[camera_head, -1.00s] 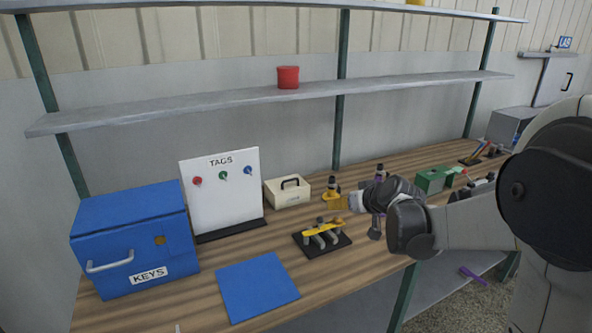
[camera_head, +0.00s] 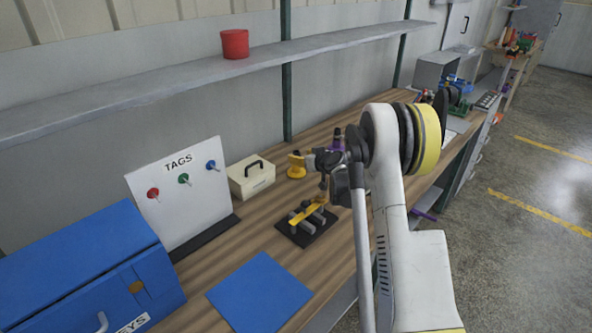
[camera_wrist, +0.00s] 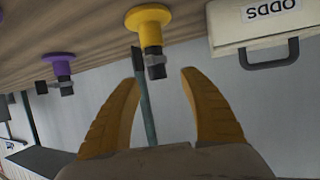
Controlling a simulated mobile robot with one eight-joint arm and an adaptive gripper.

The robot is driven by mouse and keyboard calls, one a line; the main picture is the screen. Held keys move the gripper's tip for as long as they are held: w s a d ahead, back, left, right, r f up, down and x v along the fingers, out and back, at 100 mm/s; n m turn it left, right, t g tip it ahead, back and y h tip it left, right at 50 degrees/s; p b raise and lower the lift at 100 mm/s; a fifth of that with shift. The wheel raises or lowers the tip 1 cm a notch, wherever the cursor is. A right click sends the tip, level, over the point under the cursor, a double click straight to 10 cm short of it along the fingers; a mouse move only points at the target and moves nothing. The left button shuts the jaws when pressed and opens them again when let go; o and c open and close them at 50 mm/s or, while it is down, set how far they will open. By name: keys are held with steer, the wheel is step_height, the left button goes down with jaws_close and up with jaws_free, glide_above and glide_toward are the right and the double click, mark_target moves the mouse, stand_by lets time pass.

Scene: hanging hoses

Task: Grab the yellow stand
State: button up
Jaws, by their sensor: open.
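The yellow stand (camera_head: 297,171) is upright on the wooden bench, beside a cream box, with a dark piece at its top. In the wrist view, which is upside down, the yellow stand (camera_wrist: 149,27) is just beyond my gripper (camera_wrist: 162,77). Its dark upper end is close to the gap between the two yellow fingers, which are spread with nothing held. In the head view my gripper (camera_head: 311,160) is immediately right of the stand, and the fingers are hard to make out there. I cannot tell whether they touch it.
The cream box (camera_head: 252,181) stands close to the left. A black rack (camera_head: 301,238) with a yellow-topped tool is in front. A purple stand (camera_wrist: 59,62) is on the other side. A tags board (camera_head: 153,172), blue box (camera_head: 75,275) and blue mat (camera_head: 262,292) are further left; a shelf runs above.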

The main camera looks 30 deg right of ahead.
mark_target(298, 154)
steer(key=b+x, duration=0.2)
steer(key=x, duration=0.3)
steer(key=shift+d, duration=0.15)
jaws_close()
